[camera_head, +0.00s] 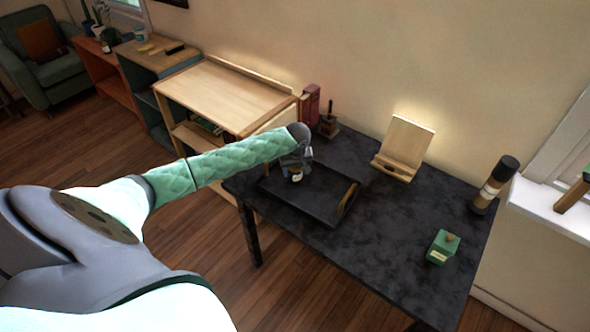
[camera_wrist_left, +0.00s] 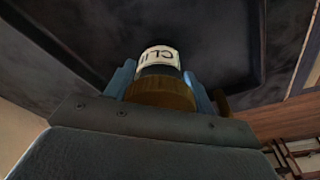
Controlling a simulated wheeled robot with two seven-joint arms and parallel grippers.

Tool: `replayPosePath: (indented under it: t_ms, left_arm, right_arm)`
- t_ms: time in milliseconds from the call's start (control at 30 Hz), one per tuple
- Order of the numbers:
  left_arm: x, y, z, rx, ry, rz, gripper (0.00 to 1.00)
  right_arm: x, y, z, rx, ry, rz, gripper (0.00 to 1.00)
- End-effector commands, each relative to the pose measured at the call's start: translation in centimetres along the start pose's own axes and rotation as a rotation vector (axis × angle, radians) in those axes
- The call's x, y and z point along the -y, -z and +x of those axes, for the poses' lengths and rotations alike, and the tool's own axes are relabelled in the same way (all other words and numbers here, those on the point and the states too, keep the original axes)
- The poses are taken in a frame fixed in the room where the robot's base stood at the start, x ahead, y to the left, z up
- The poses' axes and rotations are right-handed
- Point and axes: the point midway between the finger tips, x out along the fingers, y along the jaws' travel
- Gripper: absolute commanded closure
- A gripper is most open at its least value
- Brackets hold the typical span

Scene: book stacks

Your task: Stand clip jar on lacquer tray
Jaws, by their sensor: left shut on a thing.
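My left gripper (camera_head: 296,168) is over the lacquer tray, shut on the clip jar. The clip jar (camera_head: 296,177) is a small dark jar with a pale label. In the left wrist view the jar (camera_wrist_left: 158,56) shows its "CLI" label and brown lid between the blue-grey fingers of the gripper (camera_wrist_left: 168,85). The lacquer tray (camera_head: 318,212) is black with a raised rim and a tan handle at its right end. It lies on the dark table. I cannot tell whether the jar's base touches the tray. My right gripper is not in view.
The dark table (camera_head: 385,235) also holds a wooden stand (camera_head: 404,148), a tall dark cylinder (camera_head: 493,184), a green labelled box (camera_head: 442,247) and a small brown holder (camera_head: 328,124) near a red book (camera_head: 311,103). A wooden desk (camera_head: 225,95) adjoins at the left.

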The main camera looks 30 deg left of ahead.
Motion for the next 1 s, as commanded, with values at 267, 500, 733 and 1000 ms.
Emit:
replayPosePath:
  t_ms: [267,500,733,1000]
  left_arm:
    - [0.0,0.0,0.2,0.000,0.000,0.000,0.32]
    - [0.0,0.0,0.2,0.000,0.000,0.000,0.24]
    - [0.0,0.0,-0.5,-0.001,0.000,0.000,0.24]
    - [-0.1,0.0,-5.0,-0.002,-0.002,0.001,0.24]
  right_arm:
    - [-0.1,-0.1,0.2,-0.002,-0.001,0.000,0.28]
    - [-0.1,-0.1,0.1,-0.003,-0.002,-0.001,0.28]
    - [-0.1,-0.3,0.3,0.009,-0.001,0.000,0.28]
    - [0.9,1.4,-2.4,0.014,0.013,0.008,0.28]
